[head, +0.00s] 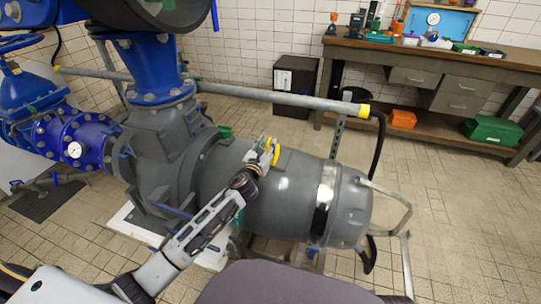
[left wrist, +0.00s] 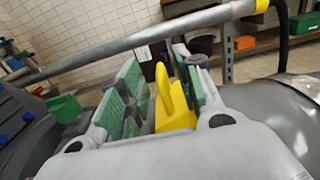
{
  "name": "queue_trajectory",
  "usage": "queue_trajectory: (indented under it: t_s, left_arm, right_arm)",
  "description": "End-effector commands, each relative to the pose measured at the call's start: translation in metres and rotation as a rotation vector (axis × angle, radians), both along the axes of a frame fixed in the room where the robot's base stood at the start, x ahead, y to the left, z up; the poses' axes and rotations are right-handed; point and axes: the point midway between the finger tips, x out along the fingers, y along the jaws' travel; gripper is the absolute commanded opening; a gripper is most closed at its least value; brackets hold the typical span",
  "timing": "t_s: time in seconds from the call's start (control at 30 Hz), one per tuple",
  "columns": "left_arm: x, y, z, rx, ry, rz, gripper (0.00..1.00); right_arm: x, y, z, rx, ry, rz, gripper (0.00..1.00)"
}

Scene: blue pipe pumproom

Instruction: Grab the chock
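The yellow chock (left wrist: 176,105) shows between the two green-padded fingers of my left gripper (left wrist: 158,62) in the left wrist view. It has a wide base and a raised upright part. The fingers stand apart on either side of it. A gap shows beside its upper part on the left, and its right side is close to or touching the right finger. In the head view my left gripper (head: 262,152) is over the top of the grey pump motor, with the yellow chock (head: 275,155) at its tip. Whether the chock rests on the motor is hidden. My right gripper is out of view.
The grey motor (head: 285,195) lies below the gripper. A grey rail (head: 285,97) with yellow ends runs behind it. A workbench (head: 435,58) with a green box (head: 492,131) and an orange box (head: 402,119) stands at the back right. Tiled floor is free at right.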

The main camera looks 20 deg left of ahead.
Motion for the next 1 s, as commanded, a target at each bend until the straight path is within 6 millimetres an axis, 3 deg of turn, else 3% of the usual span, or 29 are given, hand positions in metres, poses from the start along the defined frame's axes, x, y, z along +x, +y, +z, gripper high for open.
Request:
queue_trajectory:
  t_s: [0.33, 0.9, 1.0]
  left_arm:
    - [0.026, -0.001, 0.000, -0.002, 0.000, 0.000, 0.35]
    - [0.029, -0.001, 0.001, -0.001, 0.000, 0.000, 0.35]
    - [0.029, -0.001, 0.001, -0.001, 0.000, 0.000, 0.24]
  right_arm:
    - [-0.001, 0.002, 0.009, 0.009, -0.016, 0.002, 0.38]
    - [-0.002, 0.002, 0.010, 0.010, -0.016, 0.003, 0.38]
    - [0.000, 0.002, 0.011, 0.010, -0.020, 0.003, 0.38]
